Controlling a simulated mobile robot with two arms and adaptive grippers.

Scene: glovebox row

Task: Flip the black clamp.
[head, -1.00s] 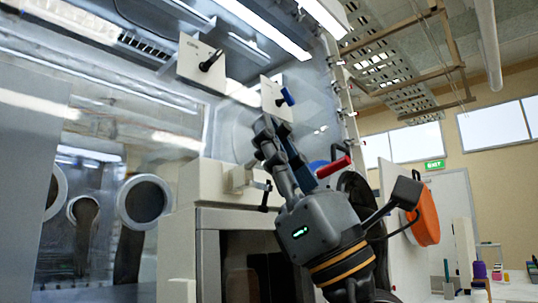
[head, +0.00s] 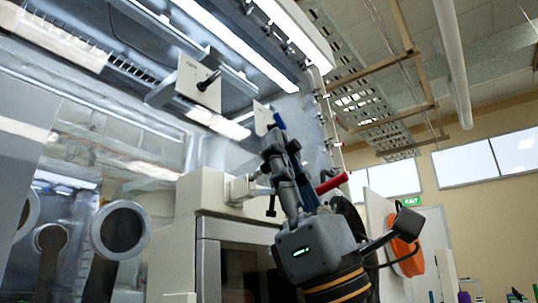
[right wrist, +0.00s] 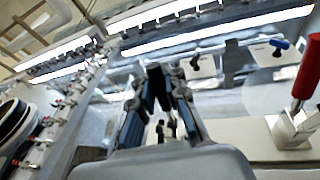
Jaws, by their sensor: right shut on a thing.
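The black clamp shows in the head view as a pale bracket (head: 240,188) on top of the beige box, with a black rubber-tipped spindle (head: 271,204) pointing down at its right. My right gripper (head: 273,148) rises in front of it with its fingers pointing up. In the right wrist view, the gripper (right wrist: 160,95) is shut on a dark upright bar, which looks like the black clamp's handle (right wrist: 157,85). The fingers hide most of this handle in the head view. My left gripper is out of view.
A red-handled clamp (head: 331,183) is close right of the right gripper; it also shows in the right wrist view (right wrist: 308,75). Panels behind carry a black-handled clamp (head: 208,80) and a blue-handled one (head: 278,121). A round glove port (head: 121,229) is at left.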

